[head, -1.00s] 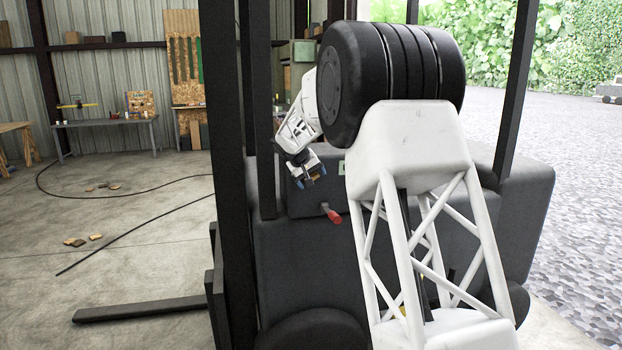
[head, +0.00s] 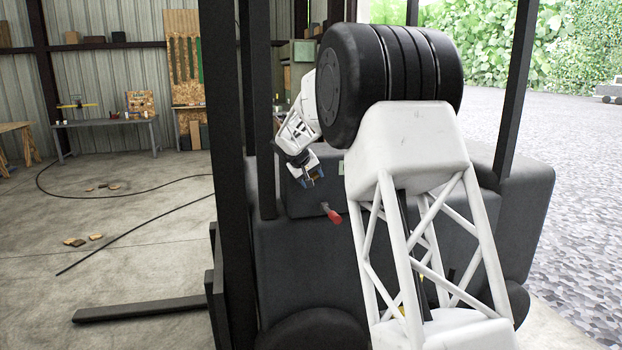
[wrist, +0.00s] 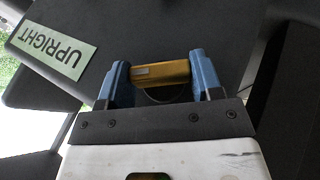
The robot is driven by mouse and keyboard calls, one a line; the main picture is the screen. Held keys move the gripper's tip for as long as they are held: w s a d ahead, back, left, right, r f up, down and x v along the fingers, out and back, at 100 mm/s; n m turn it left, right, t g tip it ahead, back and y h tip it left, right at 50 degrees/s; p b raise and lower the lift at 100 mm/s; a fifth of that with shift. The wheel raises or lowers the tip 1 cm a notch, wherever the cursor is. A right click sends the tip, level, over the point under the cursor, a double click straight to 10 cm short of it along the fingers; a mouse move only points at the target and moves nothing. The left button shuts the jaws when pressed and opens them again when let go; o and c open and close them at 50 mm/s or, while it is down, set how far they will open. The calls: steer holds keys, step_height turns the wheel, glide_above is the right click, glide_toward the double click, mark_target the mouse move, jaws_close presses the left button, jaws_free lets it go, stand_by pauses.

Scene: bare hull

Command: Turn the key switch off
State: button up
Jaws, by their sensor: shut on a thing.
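The yellow key (wrist: 162,73) of the key switch lies between the two blue fingers of my gripper (wrist: 155,82) in the wrist view. The fingers touch it at both ends, so my gripper is shut on it. A dark round part (wrist: 165,95) shows just below the key, partly hidden by the gripper body. In the head view my gripper (head: 312,181) is small, at the dark dash of the forklift (head: 290,250). The key's turn position cannot be told.
A green label reading UPRIGHT (wrist: 52,52) is on the dark panel beside the gripper. A lever with a red grip (head: 333,215) sticks out just below my gripper in the head view. Dark mast posts (head: 226,130) stand to the left.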

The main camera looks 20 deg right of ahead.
steer(key=shift+h, duration=0.3)
steer(key=h, duration=0.2)
steer(key=n+h, duration=0.1)
steer(key=h, duration=0.1)
steer(key=shift+a+f+t, duration=0.15)
steer(key=shift+a+t, duration=0.05)
steer(key=shift+t, duration=0.1)
steer(key=n+t+h, duration=0.1)
steer(key=h, duration=0.3)
steer(key=shift+f, duration=0.15)
steer(key=shift+n+t+h, duration=0.3)
steer(key=shift+n+h, duration=0.3)
steer(key=shift+h, duration=0.5)
steer(key=o, duration=0.9)
steer(key=shift+a, duration=0.1)
steer(key=shift+v, duration=3.85)
